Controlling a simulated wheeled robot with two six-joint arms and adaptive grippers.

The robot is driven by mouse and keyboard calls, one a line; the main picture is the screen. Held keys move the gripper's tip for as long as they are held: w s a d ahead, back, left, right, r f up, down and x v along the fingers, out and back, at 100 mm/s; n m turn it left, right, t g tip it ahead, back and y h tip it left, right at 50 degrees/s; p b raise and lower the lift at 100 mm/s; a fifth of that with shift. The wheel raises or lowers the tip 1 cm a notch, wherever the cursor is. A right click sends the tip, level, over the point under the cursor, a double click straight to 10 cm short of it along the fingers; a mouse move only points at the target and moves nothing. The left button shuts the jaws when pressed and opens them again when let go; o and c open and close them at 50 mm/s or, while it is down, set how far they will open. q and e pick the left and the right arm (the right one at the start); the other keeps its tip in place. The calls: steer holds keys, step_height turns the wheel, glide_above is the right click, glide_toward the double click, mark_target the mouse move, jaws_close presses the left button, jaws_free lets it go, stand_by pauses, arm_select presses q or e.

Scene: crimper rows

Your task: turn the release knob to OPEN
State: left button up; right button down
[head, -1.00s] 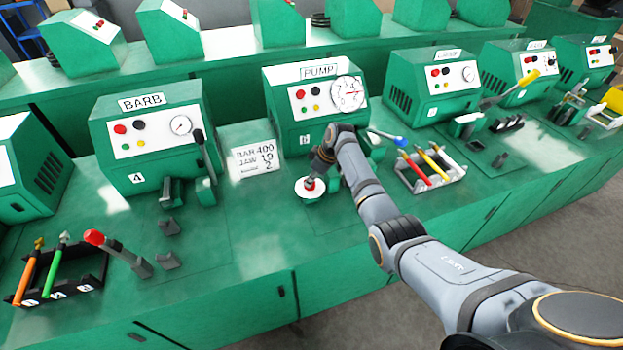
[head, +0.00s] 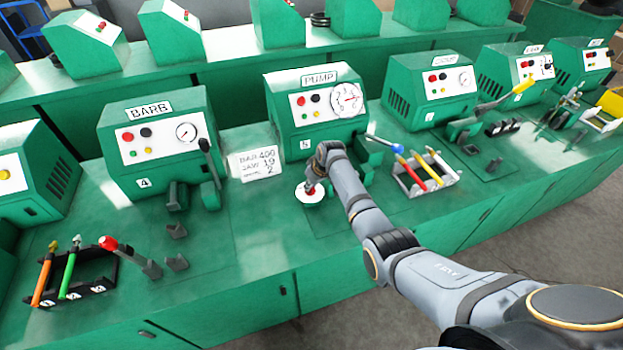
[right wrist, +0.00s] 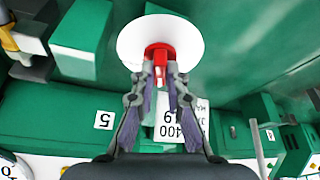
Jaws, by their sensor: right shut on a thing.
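The release knob (right wrist: 160,54) is red and sits at the centre of a round white plate (head: 311,197) on the green bench, in front of the PUMP machine (head: 316,105). In the right wrist view the white plate (right wrist: 130,42) shows around the knob. My right gripper (head: 310,188) reaches down to the knob from above; in the right wrist view its two fingers (right wrist: 160,76) are closed on the knob's red grip. Any marking on the plate is too small to read. My left gripper is not in view.
A white card (head: 254,163) stands left of the knob. A rack (head: 423,180) with coloured-handled tools and a blue-tipped lever (head: 386,143) are to the right. The BARB machine (head: 160,145) is at the left. The bench front by the knob is clear.

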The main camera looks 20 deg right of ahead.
steer(key=shift+a+r+m+h+p, duration=0.15)
steer(key=shift+m+h+p, duration=0.35)
steer(key=shift+m, duration=0.4)
steer(key=shift+m+h+p, duration=0.3)
steer(key=shift+m+p, duration=0.1)
steer(key=shift+m, duration=0.6)
steer(key=m, duration=0.1)
steer(key=m+h, duration=0.1)
steer(key=shift+f+m, duration=0.2)
steer(key=shift+m, duration=0.1)
steer(key=m+h+b, duration=0.1)
steer(key=m, duration=0.1)
steer(key=shift+a+f+m, duration=0.1)
steer(key=shift+a+m, duration=0.05)
steer(key=shift+m, duration=0.15)
steer(key=shift+m+g+h+b, duration=0.55)
steer(key=shift+m+b, duration=0.75)
steer(key=shift+m, duration=0.6)
steer(key=c, duration=1.4)
jaws_free()
steer(key=shift+o, duration=0.2)
